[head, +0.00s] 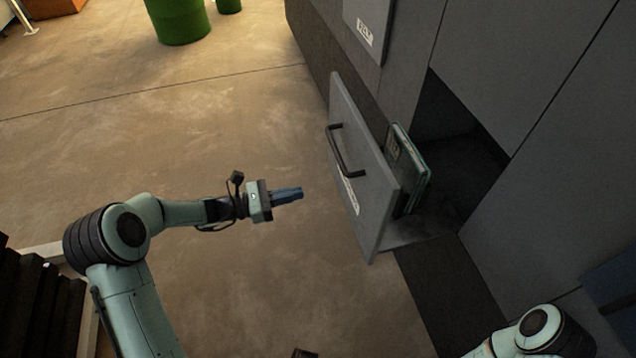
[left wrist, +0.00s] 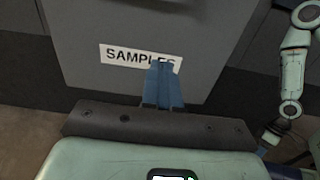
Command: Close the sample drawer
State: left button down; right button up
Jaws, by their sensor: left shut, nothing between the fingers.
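The sample drawer (head: 362,215) stands open from the grey cabinet in the head view. Its grey front has a black handle (head: 340,155) and a white label. Dark green folders (head: 413,170) stand inside it. In the left wrist view the drawer front (left wrist: 85,25) fills the upper middle, with a "SAMPLES" label (left wrist: 115,55). My left gripper (head: 302,193) is shut and empty, left of the drawer front with a gap in the head view. Its blue fingers (left wrist: 163,65) overlap the label in the left wrist view.
The grey cabinet (head: 540,60) fills the right side, with another labelled front (head: 368,25) above. Green bins (head: 180,20) stand at the far back. Dark stacked items (head: 35,305) are at the lower left.

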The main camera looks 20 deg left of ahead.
aim_at(354, 182)
pick_arm(q)
jog(key=x, duration=1.3)
jog(key=shift+s, duration=0.1)
pick_arm(e)
jog(key=shift+f, duration=0.15)
